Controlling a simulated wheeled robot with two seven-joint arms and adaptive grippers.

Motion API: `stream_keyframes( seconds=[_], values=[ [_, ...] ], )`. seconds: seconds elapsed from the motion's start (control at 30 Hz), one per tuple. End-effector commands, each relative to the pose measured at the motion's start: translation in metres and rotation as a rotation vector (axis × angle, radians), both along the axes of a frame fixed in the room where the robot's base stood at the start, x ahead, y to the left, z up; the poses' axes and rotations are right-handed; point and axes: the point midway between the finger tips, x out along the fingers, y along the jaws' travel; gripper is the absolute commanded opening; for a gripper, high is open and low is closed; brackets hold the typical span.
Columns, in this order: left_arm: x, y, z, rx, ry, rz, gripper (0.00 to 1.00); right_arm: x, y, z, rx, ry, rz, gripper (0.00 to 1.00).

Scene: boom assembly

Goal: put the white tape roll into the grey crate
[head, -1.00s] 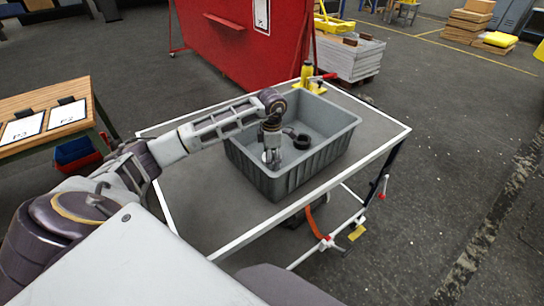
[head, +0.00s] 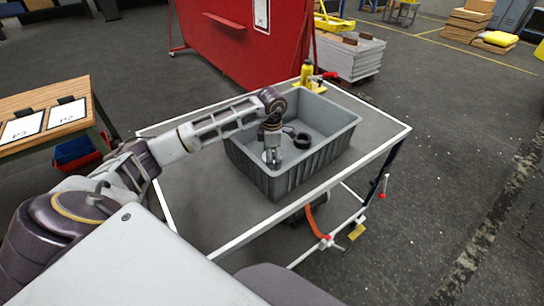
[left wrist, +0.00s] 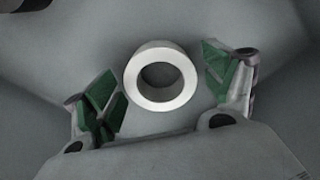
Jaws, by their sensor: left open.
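The white tape roll (left wrist: 160,101) shows in the left wrist view as a thick ring, between the spread green-padded fingertips of my left gripper (left wrist: 162,80). Gaps show on both sides of the roll, so the fingers do not touch it. In the head view my left gripper (head: 271,150) reaches down inside the grey crate (head: 305,172), near its left wall. A little of the white roll shows low by the fingers there; the arm hides most of it. Grey crate surface lies behind the roll in the wrist view. My right gripper is not in view.
A black ring-shaped item (head: 301,141) lies in the crate, right of my left gripper. The crate stands on a grey table (head: 215,215) with white edges. A yellow item (head: 307,75) stands behind the crate. The table's front left is clear.

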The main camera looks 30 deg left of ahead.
Motion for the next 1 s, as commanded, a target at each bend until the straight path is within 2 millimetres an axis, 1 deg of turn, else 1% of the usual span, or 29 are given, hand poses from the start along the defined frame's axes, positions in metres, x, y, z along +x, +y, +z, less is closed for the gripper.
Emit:
stream_keyframes(
  seconds=[0.07, 0.27, 0.7, 1.0],
  values=[
    [0.000, 0.000, 0.002, 0.000, 0.000, 0.000, 0.84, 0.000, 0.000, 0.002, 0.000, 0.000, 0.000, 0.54],
    [0.001, 0.000, 0.018, 0.000, -0.004, 0.000, 0.84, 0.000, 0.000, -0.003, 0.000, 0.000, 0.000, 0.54],
    [0.001, 0.000, 0.071, 0.000, -0.003, 0.000, 0.84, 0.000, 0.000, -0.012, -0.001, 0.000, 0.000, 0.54],
    [0.001, 0.000, 0.103, 0.000, -0.003, 0.000, 0.84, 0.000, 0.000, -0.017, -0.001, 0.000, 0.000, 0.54]
  ],
)
